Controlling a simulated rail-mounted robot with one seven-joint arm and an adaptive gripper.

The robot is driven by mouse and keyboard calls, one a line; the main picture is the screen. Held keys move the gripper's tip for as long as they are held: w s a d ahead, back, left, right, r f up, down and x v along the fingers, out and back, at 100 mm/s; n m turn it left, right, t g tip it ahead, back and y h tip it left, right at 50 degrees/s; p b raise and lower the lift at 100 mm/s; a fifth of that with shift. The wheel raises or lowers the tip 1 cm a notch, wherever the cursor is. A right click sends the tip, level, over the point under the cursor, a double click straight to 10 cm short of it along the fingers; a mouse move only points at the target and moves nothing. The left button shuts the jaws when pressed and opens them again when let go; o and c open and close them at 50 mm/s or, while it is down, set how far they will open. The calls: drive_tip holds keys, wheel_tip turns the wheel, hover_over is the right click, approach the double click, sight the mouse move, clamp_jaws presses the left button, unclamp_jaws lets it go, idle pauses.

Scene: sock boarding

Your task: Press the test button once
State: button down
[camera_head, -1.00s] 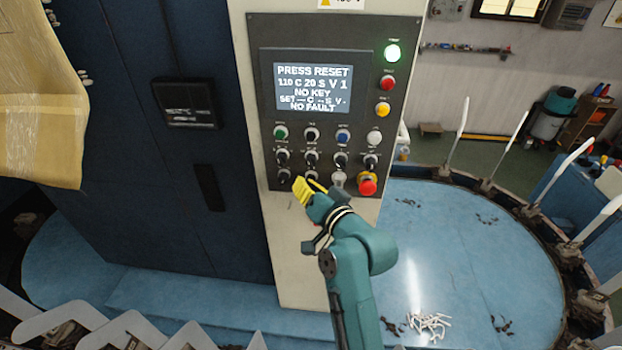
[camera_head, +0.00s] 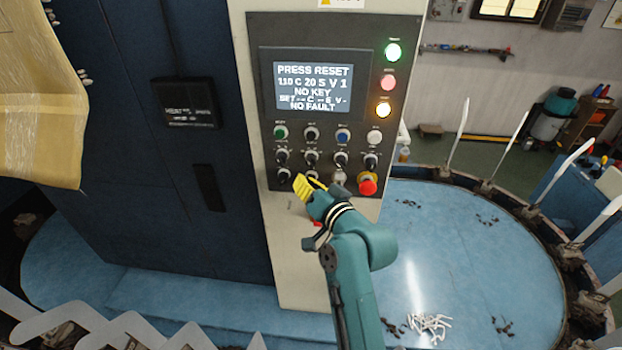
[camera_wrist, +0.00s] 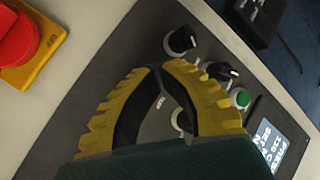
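The control panel (camera_head: 378,110) has rows of knobs and buttons below a lit screen (camera_head: 313,86). The small labels are too blurred to tell which is the test button. My gripper (camera_head: 303,186) is at the panel's bottom row, near its second position from the left. In the wrist view, the yellow fingertips of my gripper (camera_wrist: 158,68) meet and hide what lies behind them. Contact cannot be told. A black knob (camera_wrist: 182,120) shows through the gap between the curved fingers, not held. Another black knob (camera_wrist: 180,42) and a green button (camera_wrist: 240,98) are beside the fingers.
A red emergency stop (camera_head: 367,185) on a yellow base is right of my gripper. Green (camera_head: 393,52), red (camera_head: 389,82) and amber (camera_head: 383,110) lamps are bright. The screen reads PRESS RESET, NO KEY, NO FAULT. A round blue table (camera_head: 460,240) stands at the right.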

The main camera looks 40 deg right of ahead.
drive_tip(key=shift+s+a+p, duration=0.4)
drive_tip(key=shift+s+a, duration=0.15)
drive_tip(key=shift+a, duration=0.05)
drive_tip(key=s+a+p, duration=0.1)
drive_tip(key=a, duration=0.1)
drive_tip(key=s+a+p, duration=0.1)
drive_tip(key=s+a, duration=0.1)
drive_tip(key=shift+s, duration=0.1)
idle(0.3)
idle(0.7)
